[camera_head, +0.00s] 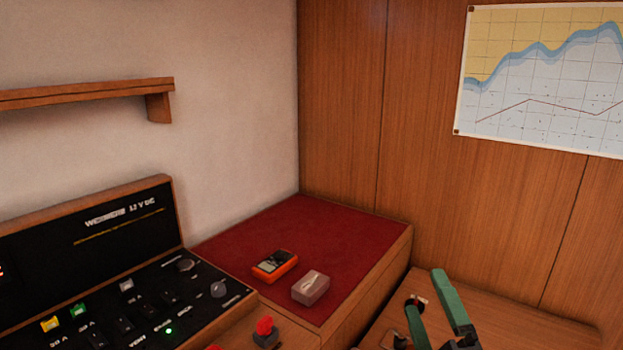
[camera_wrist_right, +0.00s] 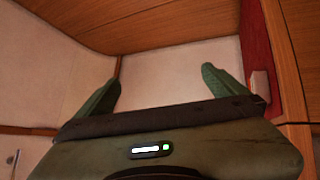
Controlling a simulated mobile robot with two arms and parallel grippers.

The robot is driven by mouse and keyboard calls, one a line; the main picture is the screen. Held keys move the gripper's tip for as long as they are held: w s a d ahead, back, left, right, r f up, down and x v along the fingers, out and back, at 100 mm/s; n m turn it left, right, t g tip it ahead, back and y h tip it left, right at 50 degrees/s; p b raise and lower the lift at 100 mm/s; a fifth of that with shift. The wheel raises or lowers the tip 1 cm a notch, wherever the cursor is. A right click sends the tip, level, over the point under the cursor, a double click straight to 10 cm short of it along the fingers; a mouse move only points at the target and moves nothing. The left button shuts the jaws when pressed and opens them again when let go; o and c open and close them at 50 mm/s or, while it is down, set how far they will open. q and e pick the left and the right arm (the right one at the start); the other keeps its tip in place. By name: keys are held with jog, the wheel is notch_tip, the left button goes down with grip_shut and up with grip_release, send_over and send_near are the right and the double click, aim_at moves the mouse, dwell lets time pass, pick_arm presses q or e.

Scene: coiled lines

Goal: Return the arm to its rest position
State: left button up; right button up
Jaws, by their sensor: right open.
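My right gripper (camera_head: 424,290) is at the lower right of the head view, with two green fingers spread apart. It also shows in the right wrist view (camera_wrist_right: 160,77), open, with nothing between the fingers. Pale wall lies beyond them. Most of my right arm is outside the head view. My left gripper is in neither view.
A red-topped box (camera_head: 345,235) holds an orange meter (camera_head: 275,265) and a small pinkish block (camera_head: 311,287). A black switch panel (camera_head: 140,285) stands left, below a wooden shelf (camera_head: 85,92). A red knob (camera_head: 265,327) sits in front. A chart (camera_head: 545,75) hangs on the wood wall.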

jog(key=s+d+f+m+g+h, duration=0.3)
jog(key=d+f+m+g+h, duration=0.25)
jog(key=f+m, duration=0.4)
jog(key=s+f+m+g, duration=0.6)
jog(key=s+f, duration=0.4)
jog(key=f, duration=0.4)
jog(key=s+a+f+g+y, duration=0.2)
jog(key=s+f+g, duration=0.15)
jog(key=s, duration=0.35)
jog(key=s+a+f+g+y, duration=0.1)
jog(key=s+a+f+g, duration=0.25)
jog(key=s, duration=0.25)
notch_tip(320, 180, down, 27)
jog(key=s+d+g, duration=0.1)
jog(key=s, duration=0.1)
jog(key=s+d+f+g, duration=0.1)
jog(key=s+d+f, duration=0.2)
jog(key=s+f, duration=1.2)
jog(key=shift+s, duration=0.75)
jog(key=shift+f+m, duration=0.1)
jog(key=shift+m, duration=0.15)
